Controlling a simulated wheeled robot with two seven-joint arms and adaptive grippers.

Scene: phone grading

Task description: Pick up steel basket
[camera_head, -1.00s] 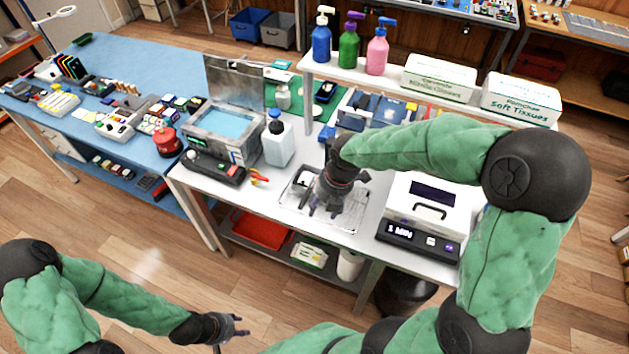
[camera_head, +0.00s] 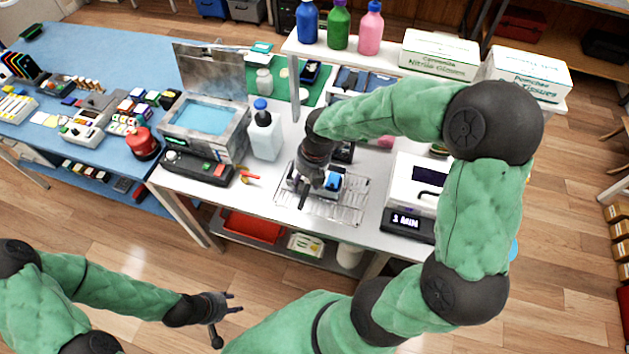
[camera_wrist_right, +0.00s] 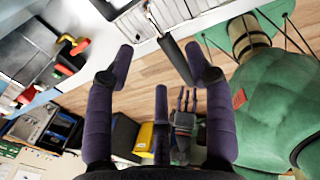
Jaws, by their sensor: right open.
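The steel basket (camera_head: 350,205) is a shallow wire frame on the front of the white bench. A corner of its wires (camera_wrist_right: 178,10) shows at the top of the right wrist view. My right gripper (camera_head: 309,192) is low at the basket's left part, its wrist hiding some of it. In the right wrist view my right gripper (camera_wrist_right: 160,65) is open. A dark bar (camera_wrist_right: 176,60), perhaps the basket's handle, reaches between its fingers; I cannot tell whether they touch. My left gripper (camera_head: 232,303) is open and empty, above the floor in front of the bench.
A bath with blue liquid (camera_head: 205,117) and a white bottle (camera_head: 265,135) stand left of the basket. A white device with a timer display (camera_head: 405,222) stands right.

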